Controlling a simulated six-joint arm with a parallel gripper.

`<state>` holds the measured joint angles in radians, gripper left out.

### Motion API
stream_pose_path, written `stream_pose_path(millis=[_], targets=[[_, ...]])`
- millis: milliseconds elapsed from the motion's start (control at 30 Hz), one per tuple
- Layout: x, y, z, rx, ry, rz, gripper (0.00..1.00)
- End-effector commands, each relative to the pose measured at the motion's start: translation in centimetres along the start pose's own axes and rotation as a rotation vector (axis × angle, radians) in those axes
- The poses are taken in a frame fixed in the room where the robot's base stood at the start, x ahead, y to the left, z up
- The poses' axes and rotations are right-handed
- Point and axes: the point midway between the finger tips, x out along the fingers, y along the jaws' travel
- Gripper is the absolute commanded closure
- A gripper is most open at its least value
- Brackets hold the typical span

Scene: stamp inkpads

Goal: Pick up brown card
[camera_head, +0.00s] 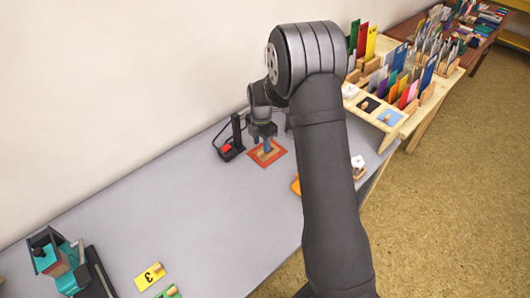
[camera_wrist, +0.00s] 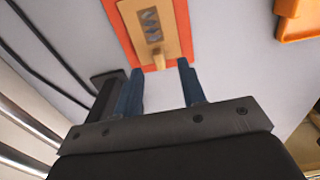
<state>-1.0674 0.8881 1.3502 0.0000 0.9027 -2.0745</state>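A light brown card (camera_wrist: 170,40) lies on an orange-red pad (camera_wrist: 126,20) in the wrist view. The card has a dark grey-blue patterned window and a small tab at its near end. In the head view the brown card (camera_head: 261,156) and the red pad (camera_head: 279,151) sit on the grey table, partly hidden by my gripper (camera_head: 267,147). My gripper (camera_wrist: 161,68) is open, its two blue fingers apart. The card's tab shows between the fingertips in the wrist view; nothing is held. I cannot tell how high the tips are above it.
A black stand with a red part (camera_head: 229,150) is close left of the pad. An orange tray (camera_head: 296,187) is to the right, partly behind my arm. A wooden rack of coloured cards (camera_head: 400,95) stands at upper right. A teal device (camera_head: 55,255) and yellow card (camera_head: 150,277) are at lower left.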

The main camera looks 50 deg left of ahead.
Motion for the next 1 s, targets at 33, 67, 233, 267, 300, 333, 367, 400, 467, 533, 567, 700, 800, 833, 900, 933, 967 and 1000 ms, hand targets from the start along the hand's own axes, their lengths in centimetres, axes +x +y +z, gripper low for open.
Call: stream_pose_path(millis=[33, 67, 233, 267, 300, 333, 367, 400, 467, 533, 567, 700, 800, 833, 900, 933, 967, 1000], targets=[[0.8, 0.1, -0.1, 0.000, 0.002, -0.003, 0.63], [1.3, 0.1, -0.1, 0.000, 0.002, -0.004, 0.63], [3.6, 0.2, -0.1, 0.001, 0.000, -0.001, 0.63], [3.7, 0.2, -0.1, 0.001, -0.001, 0.000, 0.63], [3.8, 0.2, 0.0, 0.001, -0.001, 0.001, 0.63], [3.8, 0.2, 0.0, 0.001, -0.002, 0.001, 0.63], [3.8, 0.2, 0.0, 0.001, -0.002, 0.002, 0.63], [3.8, 0.2, 0.0, 0.001, -0.002, 0.002, 0.63], [3.8, 0.2, 0.0, 0.001, -0.002, 0.001, 0.63], [3.8, 0.2, 0.0, 0.001, -0.002, 0.001, 0.74], [3.8, 0.2, 0.0, 0.001, -0.002, 0.001, 0.80], [3.8, 0.2, 0.0, 0.001, -0.001, 0.001, 1.00], [3.8, 0.2, 0.0, 0.001, -0.001, 0.001, 1.00], [3.7, 0.2, 0.0, 0.001, -0.001, 0.001, 1.00], [3.7, 0.2, 0.0, 0.001, -0.001, 0.001, 1.00], [3.7, 0.2, 0.0, 0.001, -0.001, 0.001, 1.00], [3.7, 0.2, 0.0, 0.001, -0.001, 0.001, 1.00], [3.7, 0.2, 0.0, 0.001, -0.001, 0.001, 1.00]])
